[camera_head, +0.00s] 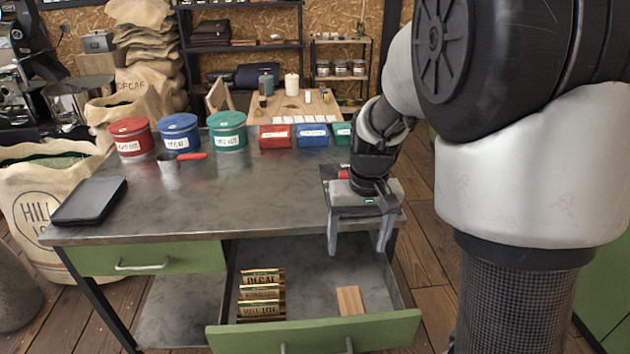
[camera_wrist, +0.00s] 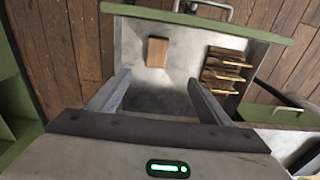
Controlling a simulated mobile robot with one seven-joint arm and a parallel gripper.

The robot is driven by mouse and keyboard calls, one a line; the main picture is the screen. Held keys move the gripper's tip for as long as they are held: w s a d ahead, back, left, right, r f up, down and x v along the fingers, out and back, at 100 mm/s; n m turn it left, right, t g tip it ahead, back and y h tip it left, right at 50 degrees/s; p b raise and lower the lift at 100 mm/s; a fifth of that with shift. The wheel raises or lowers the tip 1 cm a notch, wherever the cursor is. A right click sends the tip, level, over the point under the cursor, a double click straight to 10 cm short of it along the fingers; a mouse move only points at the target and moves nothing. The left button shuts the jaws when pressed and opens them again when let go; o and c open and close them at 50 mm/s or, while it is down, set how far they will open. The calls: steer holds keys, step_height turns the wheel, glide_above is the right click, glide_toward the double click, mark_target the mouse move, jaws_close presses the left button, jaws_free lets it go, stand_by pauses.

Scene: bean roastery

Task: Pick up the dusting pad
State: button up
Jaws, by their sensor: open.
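A small brown wood-toned block (camera_head: 350,300), which looks like the dusting pad, lies flat in the right part of the open drawer (camera_head: 310,334). It also shows in the wrist view (camera_wrist: 157,52), beyond my fingertips and roughly between them, with bare drawer floor around it. My gripper (camera_head: 357,250) is open and empty, fingers pointing down over the back part of the drawer. In the wrist view my gripper (camera_wrist: 158,77) has both fingers spread wide, apart from the block. Nothing hides the block.
Several packets (camera_head: 261,296) stand in a row in the drawer's left part. The metal worktop (camera_head: 230,205) carries tins at the back, a red-handled scoop (camera_head: 168,161) and a black tray (camera_head: 90,201). A shut green drawer (camera_head: 150,258) is at left.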

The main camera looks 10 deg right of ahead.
steer(key=b, duration=0.4)
glide_above(351, 300)
steer(key=shift+g, duration=0.3)
step_height(351, 300, down, 16)
steer(key=shift+w+r, duration=0.1)
steer(key=shift+w, duration=0.05)
steer(key=shift+s+f+b, duration=0.2)
steer(key=shift+f+b, duration=0.65)
steer(key=shift+f, duration=2.35)
steer(key=c, duration=1.2)
steer(key=shift+o, duration=0.2)
step_height(351, 300, up, 10)
steer(key=p, duration=0.3)
